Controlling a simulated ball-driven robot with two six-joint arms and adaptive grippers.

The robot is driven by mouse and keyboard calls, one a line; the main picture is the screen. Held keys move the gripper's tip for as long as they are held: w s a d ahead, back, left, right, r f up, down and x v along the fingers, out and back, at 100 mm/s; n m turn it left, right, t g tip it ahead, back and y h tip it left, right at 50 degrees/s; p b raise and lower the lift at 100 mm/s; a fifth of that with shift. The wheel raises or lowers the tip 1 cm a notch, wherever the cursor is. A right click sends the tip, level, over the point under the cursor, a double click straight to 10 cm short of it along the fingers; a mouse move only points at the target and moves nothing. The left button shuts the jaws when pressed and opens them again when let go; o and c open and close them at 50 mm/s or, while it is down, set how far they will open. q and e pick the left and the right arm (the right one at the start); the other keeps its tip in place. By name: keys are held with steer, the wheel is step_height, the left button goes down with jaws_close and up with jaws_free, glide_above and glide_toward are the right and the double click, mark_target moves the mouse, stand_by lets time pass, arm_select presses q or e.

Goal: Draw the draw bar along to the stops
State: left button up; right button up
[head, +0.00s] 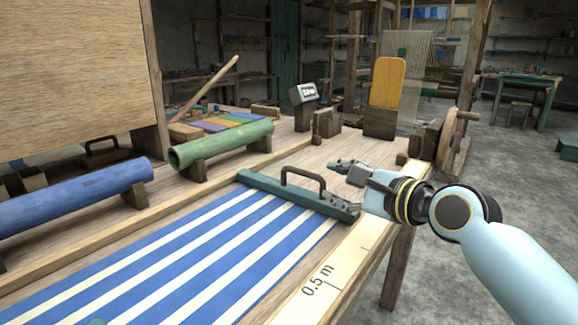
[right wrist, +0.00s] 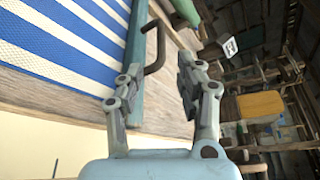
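The draw bar (head: 262,188) is a dark green bar across the end of the blue-and-white striped cloth (head: 190,250), with a dark arched handle (head: 303,176) on top. In the right wrist view the bar (right wrist: 137,60) and handle (right wrist: 156,48) show beyond the fingers. My right gripper (head: 352,174) is at the bar's right end, beside the handle and not around it. Its fingers are apart with nothing gripped between them (right wrist: 158,92). One finger overlaps the bar's end in the wrist view; I cannot tell whether they touch.
A green roller (head: 222,146) and a blue roller (head: 75,195) lie along the left. A pale scale strip marked 0.5 m (head: 318,283) runs along the right edge. Small wooden blocks (head: 326,123) stand at the far end. Bare wood lies beyond the bar.

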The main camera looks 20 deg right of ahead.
mark_target(310, 176)
steer(key=b+x, duration=0.2)
steer(key=x, duration=0.7)
steer(key=shift+w+a+b, duration=0.1)
steer(key=shift+w+b, duration=0.2)
steer(key=shift+b, duration=0.05)
steer(key=shift+w+a+f, duration=0.1)
steer(key=shift+w+f, duration=0.05)
steer(key=shift+w, duration=0.2)
steer(key=shift+w+a, duration=0.15)
steer(key=shift+w, duration=0.15)
arm_select(q)
steer(key=s+f, duration=0.1)
steer(key=f, duration=0.2)
steer(key=shift+s, duration=0.4)
arm_select(e)
jaws_close()
